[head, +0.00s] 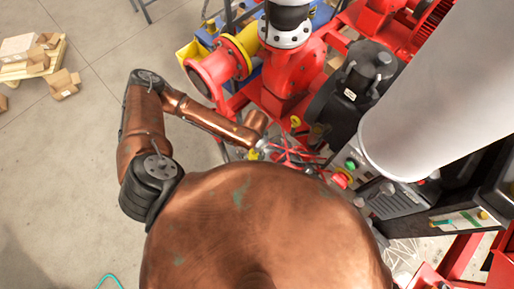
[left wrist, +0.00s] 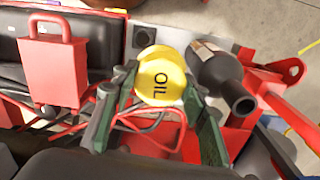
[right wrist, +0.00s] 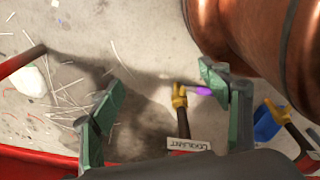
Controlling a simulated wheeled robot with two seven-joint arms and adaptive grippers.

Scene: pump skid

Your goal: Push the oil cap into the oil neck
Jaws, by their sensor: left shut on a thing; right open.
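The yellow oil cap (left wrist: 161,78), with OIL in black letters, sits between the green fingers of my left gripper (left wrist: 160,95), which is shut on it. In the head view my left gripper (head: 262,149) is low beside the red pump skid, and a small bit of yellow (head: 253,154) shows at it. I cannot make out the oil neck in any view, nor tell whether the cap touches it. My right gripper (right wrist: 162,82) is open, with nothing between its green fingertips; I cannot pick it out in the head view.
A dark bottle (left wrist: 224,80) lies right of the cap, and a red box with a handle (left wrist: 52,70) is at left. A yellow-topped stick with a COOLANT tag (right wrist: 181,125) shows below my right gripper. Loose pale sticks (right wrist: 65,85) lie on the floor.

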